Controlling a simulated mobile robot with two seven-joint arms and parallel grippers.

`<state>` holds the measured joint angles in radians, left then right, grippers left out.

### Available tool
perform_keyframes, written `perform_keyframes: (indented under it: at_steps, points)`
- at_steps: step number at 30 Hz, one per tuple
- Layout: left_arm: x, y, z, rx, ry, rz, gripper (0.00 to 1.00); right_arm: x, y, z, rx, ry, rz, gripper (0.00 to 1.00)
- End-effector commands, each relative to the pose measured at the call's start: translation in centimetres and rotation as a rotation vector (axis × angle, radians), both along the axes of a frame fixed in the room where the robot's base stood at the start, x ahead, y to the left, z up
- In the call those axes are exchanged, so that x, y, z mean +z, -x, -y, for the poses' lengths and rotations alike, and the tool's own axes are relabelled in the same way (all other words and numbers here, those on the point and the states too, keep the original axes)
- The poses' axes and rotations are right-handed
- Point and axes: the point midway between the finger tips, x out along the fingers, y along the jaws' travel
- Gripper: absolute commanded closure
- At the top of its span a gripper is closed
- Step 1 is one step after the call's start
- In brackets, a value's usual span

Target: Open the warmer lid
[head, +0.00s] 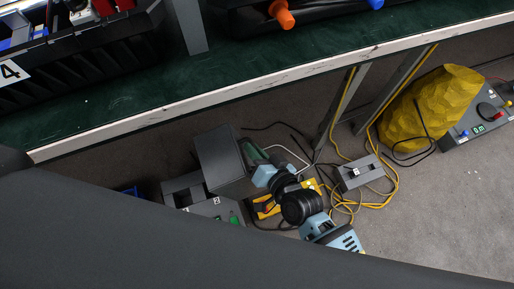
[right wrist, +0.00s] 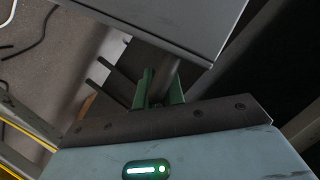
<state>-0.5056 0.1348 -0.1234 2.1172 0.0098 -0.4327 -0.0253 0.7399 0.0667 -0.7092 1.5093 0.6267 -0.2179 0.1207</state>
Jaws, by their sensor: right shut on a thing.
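The warmer, a grey box marked 2 (head: 212,207), stands on the floor below the bench. Its grey lid (head: 218,158) stands raised, tilted up above the box. My right gripper (head: 253,155) is at the right side of the lid. In the right wrist view the green fingers (right wrist: 160,88) are shut on a part at the lower edge of the lid (right wrist: 180,22), probably its handle, which they mostly hide. The inside of the warmer is largely hidden in the head view. My left gripper is not in view.
A green-topped bench (head: 270,65) with a pale front edge runs above. A small grey box (head: 360,172) and yellow cables (head: 385,200) lie to the right. A yellow sack (head: 428,108) and a control box (head: 483,128) stand farther right. Open floor lies at lower right.

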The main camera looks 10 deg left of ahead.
Motion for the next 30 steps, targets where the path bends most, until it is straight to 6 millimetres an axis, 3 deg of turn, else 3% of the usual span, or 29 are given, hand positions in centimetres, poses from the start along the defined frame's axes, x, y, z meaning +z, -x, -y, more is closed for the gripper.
perform_keyframes:
  at_steps: [3,13,24,30]
  points:
    - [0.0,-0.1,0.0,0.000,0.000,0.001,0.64,-0.1,0.0,0.1,-0.002,0.000,-0.003,0.80]
    - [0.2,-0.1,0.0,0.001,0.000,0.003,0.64,0.2,0.4,0.5,-0.001,0.001,-0.001,0.80]
    - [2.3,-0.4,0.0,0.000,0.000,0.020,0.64,1.8,3.9,4.4,0.000,0.002,-0.001,0.80]
    - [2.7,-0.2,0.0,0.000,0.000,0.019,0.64,2.2,4.9,5.5,-0.001,0.001,-0.002,0.80]
